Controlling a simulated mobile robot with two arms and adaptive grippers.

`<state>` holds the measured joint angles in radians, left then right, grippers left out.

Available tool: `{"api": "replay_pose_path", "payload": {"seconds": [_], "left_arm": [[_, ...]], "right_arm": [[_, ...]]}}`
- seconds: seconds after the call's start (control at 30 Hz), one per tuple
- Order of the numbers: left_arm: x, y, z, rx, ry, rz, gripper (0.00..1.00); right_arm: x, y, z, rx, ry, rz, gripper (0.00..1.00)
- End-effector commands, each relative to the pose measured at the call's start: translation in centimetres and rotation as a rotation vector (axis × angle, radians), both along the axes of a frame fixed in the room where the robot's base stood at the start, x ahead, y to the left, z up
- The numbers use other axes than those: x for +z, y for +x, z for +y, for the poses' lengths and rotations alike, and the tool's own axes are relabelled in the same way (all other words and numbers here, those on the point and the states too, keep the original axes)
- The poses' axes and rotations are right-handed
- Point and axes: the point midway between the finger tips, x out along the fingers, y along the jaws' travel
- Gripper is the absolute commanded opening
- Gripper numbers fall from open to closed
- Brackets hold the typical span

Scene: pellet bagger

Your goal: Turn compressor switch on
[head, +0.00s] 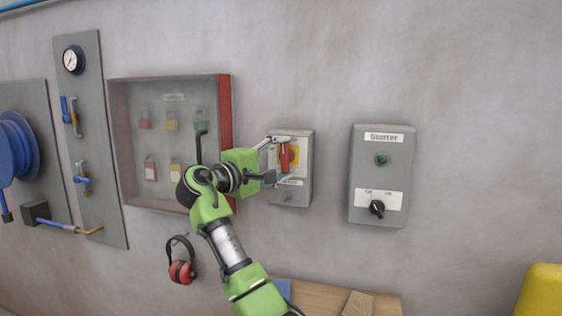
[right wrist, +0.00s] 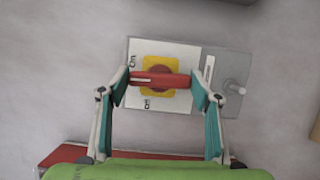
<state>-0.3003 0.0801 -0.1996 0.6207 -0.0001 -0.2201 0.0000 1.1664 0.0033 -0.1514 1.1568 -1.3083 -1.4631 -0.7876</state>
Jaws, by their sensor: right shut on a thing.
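A grey switch box (head: 305,160) hangs on the wall, with a red handle (head: 284,158) on a yellow plate (right wrist: 158,91). The handle stands about upright in the head view and lies crosswise in the right wrist view (right wrist: 175,80). My right gripper (head: 283,160) is shut on this handle, with one teal-padded finger at each end (right wrist: 160,80). A white mark shows near the handle's left end in the wrist view. Small lettering on the white plate looks like "On" and "Off". The box's lower label is too small to read. My left gripper is not in view.
A grey Starter box (head: 360,160) with a green button and black knob (head: 377,208) hangs to the right. A red-edged padlock cabinet (head: 226,110) is close on the left. Red ear defenders (head: 181,270) hang below it. Wall between the boxes is bare.

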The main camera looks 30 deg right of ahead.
Motion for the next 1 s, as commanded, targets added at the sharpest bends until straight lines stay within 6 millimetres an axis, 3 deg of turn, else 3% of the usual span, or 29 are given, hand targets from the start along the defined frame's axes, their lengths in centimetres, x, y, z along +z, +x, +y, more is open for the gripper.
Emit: {"api": "replay_pose_path", "payload": {"seconds": [0.67, 0.7, 0.77, 1.0], "left_arm": [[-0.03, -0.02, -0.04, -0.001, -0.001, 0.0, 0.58], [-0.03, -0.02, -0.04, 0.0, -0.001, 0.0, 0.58], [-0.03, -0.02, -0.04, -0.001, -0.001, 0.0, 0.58], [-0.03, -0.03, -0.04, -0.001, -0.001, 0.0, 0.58]], "right_arm": [[-0.11, 0.01, 0.01, 0.001, 0.047, -0.051, 0.37], [-0.11, 0.01, 0.01, 0.001, 0.047, -0.051, 0.61], [-0.11, 0.01, 0.01, 0.0, 0.047, -0.05, 0.75], [-0.04, 0.01, 0.01, 0.0, 0.045, -0.05, 0.75]]}}
